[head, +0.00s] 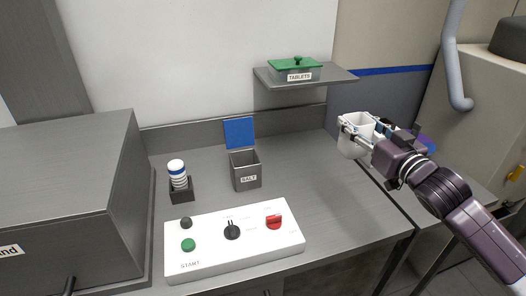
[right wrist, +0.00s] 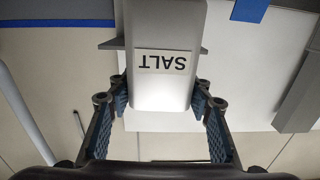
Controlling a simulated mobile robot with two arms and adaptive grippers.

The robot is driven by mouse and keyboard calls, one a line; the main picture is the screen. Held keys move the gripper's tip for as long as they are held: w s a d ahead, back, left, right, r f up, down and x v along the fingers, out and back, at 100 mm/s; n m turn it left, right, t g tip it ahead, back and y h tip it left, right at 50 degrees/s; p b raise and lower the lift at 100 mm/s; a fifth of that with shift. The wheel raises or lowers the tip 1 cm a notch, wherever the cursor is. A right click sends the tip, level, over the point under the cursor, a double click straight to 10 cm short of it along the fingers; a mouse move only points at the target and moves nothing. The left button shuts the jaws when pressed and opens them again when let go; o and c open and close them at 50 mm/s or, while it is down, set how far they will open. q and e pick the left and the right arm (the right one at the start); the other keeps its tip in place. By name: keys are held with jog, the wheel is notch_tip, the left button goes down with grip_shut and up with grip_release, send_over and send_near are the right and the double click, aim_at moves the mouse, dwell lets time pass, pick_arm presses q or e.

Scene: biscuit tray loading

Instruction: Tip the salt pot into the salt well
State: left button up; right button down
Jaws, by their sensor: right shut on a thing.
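The salt pot (head: 350,147) is a white cup held in my right gripper (head: 361,140), up in the air to the right of the counter's back. In the right wrist view the pot (right wrist: 168,95) shows its SALT label upside down, between the two blue-padded fingers (right wrist: 160,112). In the head view the pot looks roughly upright, and its contents cannot be made out. The salt well (head: 246,170) is a grey box labelled SALT on the counter, its blue lid (head: 239,132) standing open at the back. The pot is to the right of the well and apart from it. My left gripper is not in view.
A white control panel (head: 190,264) with knobs and a green button lies in front of the well. A holder (head: 181,196) with stacked white pieces stands left of it. A shelf (head: 335,77) with a green-lidded TABLETS box (head: 296,69) overhangs behind. The counter (head: 330,190) right of the well is clear.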

jog(key=w+a+f+h+b, duration=0.1)
jog(key=w+a+f+b, duration=0.25)
jog(key=w+a, duration=0.6)
jog(key=a+f, duration=0.2)
jog(key=a, duration=0.6)
jog(key=w+a+f+y, duration=0.1)
jog(key=a+f, duration=0.1)
jog(key=a, duration=0.6)
jog(key=shift+f+b, duration=0.35)
jog(key=shift+w, duration=0.1)
